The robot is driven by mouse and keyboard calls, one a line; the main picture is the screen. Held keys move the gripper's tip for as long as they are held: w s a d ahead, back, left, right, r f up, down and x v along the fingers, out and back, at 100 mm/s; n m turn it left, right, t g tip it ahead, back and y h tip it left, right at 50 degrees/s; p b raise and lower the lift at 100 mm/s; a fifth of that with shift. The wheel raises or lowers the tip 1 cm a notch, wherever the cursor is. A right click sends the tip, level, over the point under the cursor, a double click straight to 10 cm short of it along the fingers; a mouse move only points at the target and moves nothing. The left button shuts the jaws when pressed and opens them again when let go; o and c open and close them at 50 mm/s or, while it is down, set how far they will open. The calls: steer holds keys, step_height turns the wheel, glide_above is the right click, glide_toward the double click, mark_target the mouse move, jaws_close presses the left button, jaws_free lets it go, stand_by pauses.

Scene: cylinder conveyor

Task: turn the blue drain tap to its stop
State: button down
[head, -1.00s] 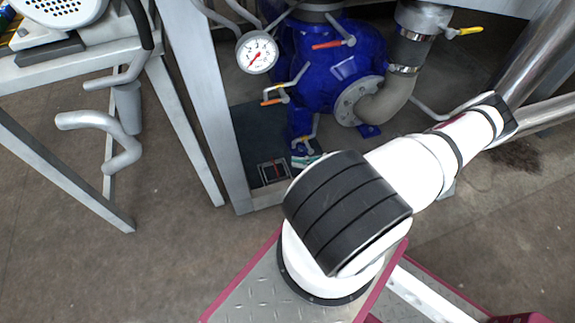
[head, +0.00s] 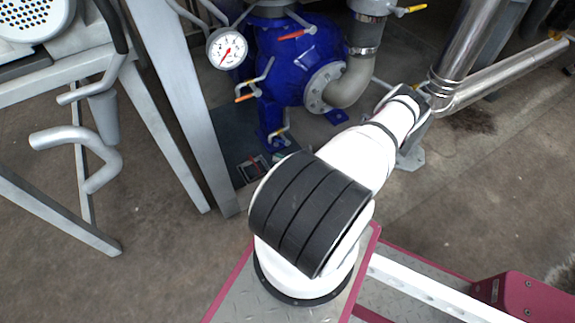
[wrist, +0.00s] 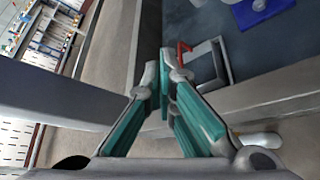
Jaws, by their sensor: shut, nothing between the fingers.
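I cannot make out a tap with a blue handle in either view. The blue vessel (head: 283,62) in the head view carries small taps with a red lever (head: 291,35), an orange lever (head: 244,98) and a yellow lever (head: 276,134) low down. My gripper (wrist: 163,78) is shut and empty in the wrist view, its fingertips near a floor-level red bent handle (wrist: 183,50). I cannot tell whether they touch. In the head view my white arm hides the gripper.
A pressure gauge (head: 227,49) sits left of the vessel. A grey frame leg (head: 183,100) stands at its left, and a steel pipe (head: 462,45) at its right. In the wrist view a grey beam (wrist: 270,88) crosses close to the fingers. Open floor (head: 480,190) lies at right.

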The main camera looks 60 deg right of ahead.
mark_target(282, 142)
steer(key=d, duration=0.1)
steer(key=w+d+r+b, duration=0.1)
steer(key=d+r, duration=0.1)
steer(key=shift+w+d+b, duration=0.1)
steer(key=shift+w+b, duration=0.2)
steer(key=shift+b, duration=0.1)
stand_by(0.4)
